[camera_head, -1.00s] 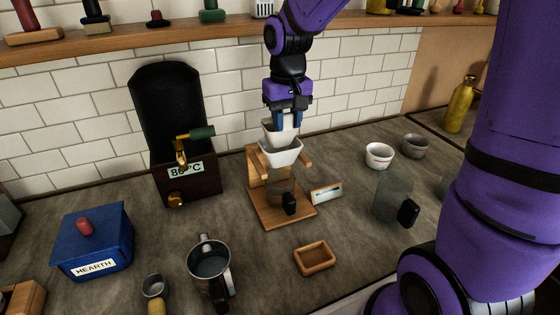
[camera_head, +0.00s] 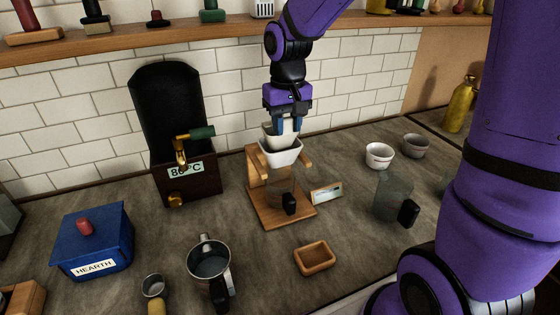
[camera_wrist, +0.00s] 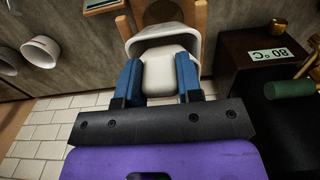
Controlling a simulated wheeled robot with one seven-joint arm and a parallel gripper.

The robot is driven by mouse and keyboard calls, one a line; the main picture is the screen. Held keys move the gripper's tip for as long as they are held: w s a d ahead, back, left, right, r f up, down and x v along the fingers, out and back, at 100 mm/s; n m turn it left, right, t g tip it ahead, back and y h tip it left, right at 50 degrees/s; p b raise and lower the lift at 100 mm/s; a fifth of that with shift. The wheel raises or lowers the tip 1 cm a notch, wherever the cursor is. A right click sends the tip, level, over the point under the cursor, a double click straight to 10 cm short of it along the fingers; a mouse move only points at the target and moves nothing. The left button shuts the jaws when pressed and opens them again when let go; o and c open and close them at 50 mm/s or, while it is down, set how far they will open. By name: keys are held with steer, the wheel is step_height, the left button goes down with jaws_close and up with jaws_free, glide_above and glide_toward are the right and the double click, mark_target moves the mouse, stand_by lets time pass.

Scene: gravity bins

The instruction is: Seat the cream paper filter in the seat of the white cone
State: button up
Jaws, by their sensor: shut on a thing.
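The white cone (camera_head: 282,155) sits on the wooden stand (camera_head: 268,213), above a glass vessel with a black handle (camera_head: 289,203). My gripper (camera_head: 284,127) is directly above the cone, pointing down, shut on the cream paper filter (camera_head: 279,134). In the wrist view the filter (camera_wrist: 166,76) lies between my two blue fingers, and its lower part is within the cone's rim (camera_wrist: 150,40). I cannot tell whether the filter's bottom touches the cone's seat, because the cone's front wall hides it.
A dark dispenser (camera_head: 186,172) with a brass tap stands left of the stand. White cups (camera_head: 379,156) and a glass jug (camera_head: 392,198) stand to the right. A metal pitcher (camera_head: 209,264), a small wooden tray (camera_head: 314,259) and a blue box (camera_head: 92,243) are in front.

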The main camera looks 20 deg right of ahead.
mark_target(287, 135)
steer(key=shift+f, duration=2.1)
stand_by(2.1)
steer(key=o, duration=1.1)
step_height(287, 135, up, 10)
steer(key=shift+f, duration=0.1)
steer(key=shift+r, duration=0.5)
